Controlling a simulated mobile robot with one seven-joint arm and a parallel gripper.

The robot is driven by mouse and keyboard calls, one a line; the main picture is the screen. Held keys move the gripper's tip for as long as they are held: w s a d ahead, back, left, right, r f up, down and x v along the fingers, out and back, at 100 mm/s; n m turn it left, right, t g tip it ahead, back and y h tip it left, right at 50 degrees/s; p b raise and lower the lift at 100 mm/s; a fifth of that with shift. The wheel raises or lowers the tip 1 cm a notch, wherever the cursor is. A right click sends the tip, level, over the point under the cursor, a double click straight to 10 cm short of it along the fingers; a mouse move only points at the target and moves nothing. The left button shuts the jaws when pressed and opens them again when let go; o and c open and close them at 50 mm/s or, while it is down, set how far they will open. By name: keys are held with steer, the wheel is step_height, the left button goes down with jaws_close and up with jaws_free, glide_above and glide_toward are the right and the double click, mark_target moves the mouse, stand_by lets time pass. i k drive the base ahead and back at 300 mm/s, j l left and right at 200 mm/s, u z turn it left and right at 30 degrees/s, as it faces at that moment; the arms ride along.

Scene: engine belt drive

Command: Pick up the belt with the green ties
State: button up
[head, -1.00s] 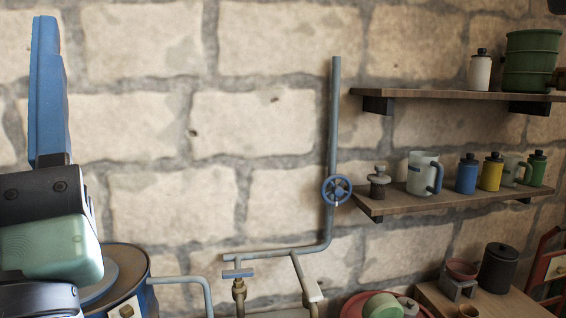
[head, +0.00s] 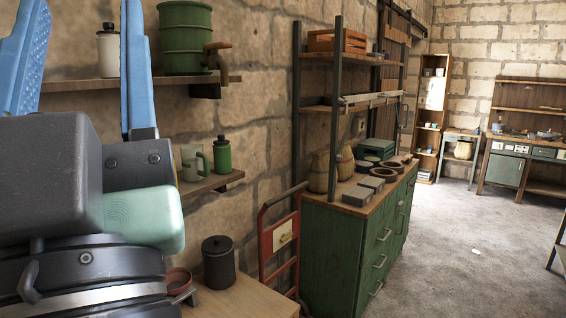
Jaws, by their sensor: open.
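My gripper (head: 80,50) is at the left of the head view. No belt with green ties can be made out in this view. My gripper and wrist hide part of the left side.
A green cabinet (head: 338,240) with boxes and jars on top stands mid-view under a metal rack (head: 298,120). A red hand truck (head: 280,245) leans beside it. A wooden table (head: 240,300) is at the front. Workbenches (head: 508,165) stand far right. The concrete floor (head: 450,250) is largely clear.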

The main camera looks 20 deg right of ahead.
mark_target(391, 168)
steer(key=i+l+z, duration=0.35)
steer(key=l, duration=0.25)
steer(key=i+l+z, duration=0.35)
steer(key=l, duration=0.2)
steer(key=i+l+z, duration=0.3)
steer(key=i+l, duration=0.65)
steer(key=i, duration=0.25)
steer(key=i+l, duration=0.35)
steer(key=i, duration=0.15)
